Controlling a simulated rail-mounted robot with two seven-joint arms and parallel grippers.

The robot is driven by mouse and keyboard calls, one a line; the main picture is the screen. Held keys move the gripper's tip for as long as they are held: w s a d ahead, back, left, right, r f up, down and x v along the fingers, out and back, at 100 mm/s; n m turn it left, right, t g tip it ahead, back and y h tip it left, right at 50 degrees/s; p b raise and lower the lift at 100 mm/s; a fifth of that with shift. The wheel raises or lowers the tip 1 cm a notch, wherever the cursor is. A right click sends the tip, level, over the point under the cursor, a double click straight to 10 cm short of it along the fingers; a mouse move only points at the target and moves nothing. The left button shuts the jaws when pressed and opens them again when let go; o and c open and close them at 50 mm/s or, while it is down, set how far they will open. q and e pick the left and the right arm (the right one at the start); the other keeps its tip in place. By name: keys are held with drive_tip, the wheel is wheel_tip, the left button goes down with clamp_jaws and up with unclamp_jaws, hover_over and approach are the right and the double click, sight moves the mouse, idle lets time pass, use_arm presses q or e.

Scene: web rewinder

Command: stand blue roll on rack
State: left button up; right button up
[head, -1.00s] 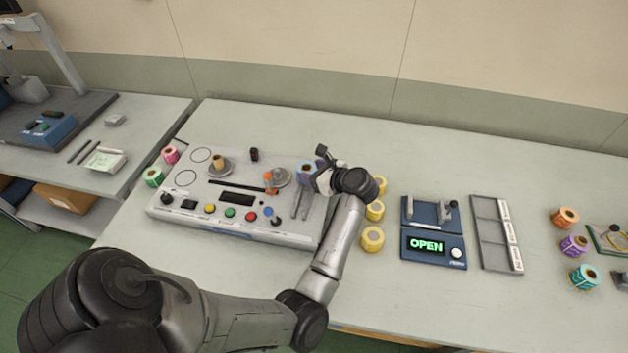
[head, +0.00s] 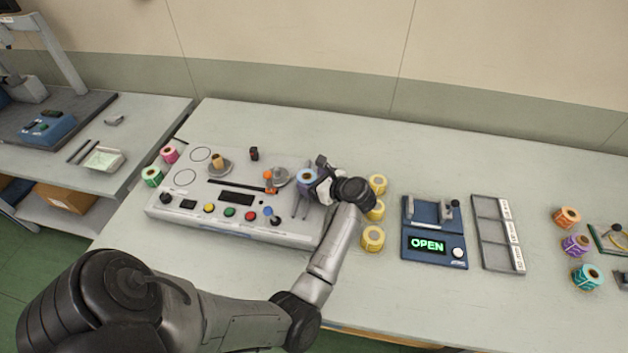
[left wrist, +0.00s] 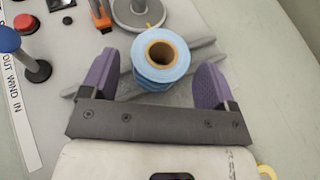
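The blue roll (head: 305,177), with a brown core, is at the right end of the grey machine. My left gripper (head: 309,182) is at the roll from the right. In the left wrist view the blue roll (left wrist: 159,76) stands upright between the two purple fingers of the left gripper (left wrist: 154,82). A gap shows beside the left finger; the right finger is very close to the roll, and contact is unclear. Grey bars (left wrist: 203,43) show behind and under the roll; what it rests on is partly hidden. A grey three-part holder (head: 489,233) with white labels lies farther right. My right gripper is not in view.
Several yellow rolls (head: 372,238) stand just right of my left wrist. Orange (head: 566,217), purple and teal rolls stand at far right. The machine (head: 185,223) carries knobs, buttons and posts. The front of the table is clear.

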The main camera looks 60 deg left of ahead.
use_arm(q)
drive_tip(key=shift+o, duration=0.3)
drive_tip(key=shift+r, duration=0.2)
drive_tip(key=v, duration=0.7)
drive_tip(key=shift+d, duration=0.3)
drive_tip(key=shift+w+r, duration=0.1)
